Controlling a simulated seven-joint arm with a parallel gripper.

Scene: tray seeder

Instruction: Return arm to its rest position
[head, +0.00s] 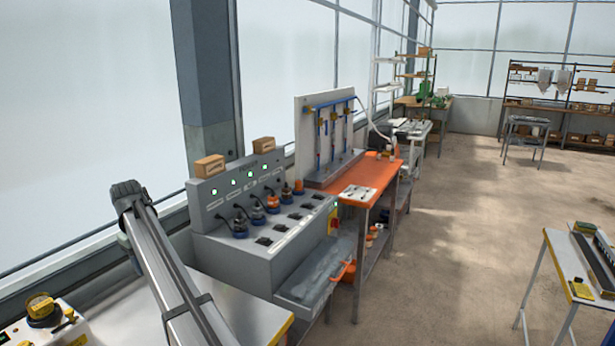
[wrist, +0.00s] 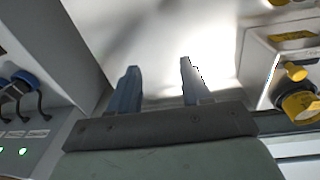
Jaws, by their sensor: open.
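My gripper (wrist: 158,82) shows in the wrist view with its two fingers apart and nothing between them. Beyond the fingers is a pale, bright surface, partly in shadow. A white box with a yellow knob (wrist: 300,103) is to the right of the fingers, apart from them. A grey panel with a blue plug, dark cables and a green light (wrist: 22,153) is at the left edge. In the head view I cannot make out the fingers.
A grey station (head: 285,225) with several plugs and green lights stands in the head view's middle. An orange bench (head: 352,178) is behind it. The yellow-knobbed box (head: 45,320) is at lower left, and a white table (head: 565,262) at right. Open floor (head: 450,260) lies between.

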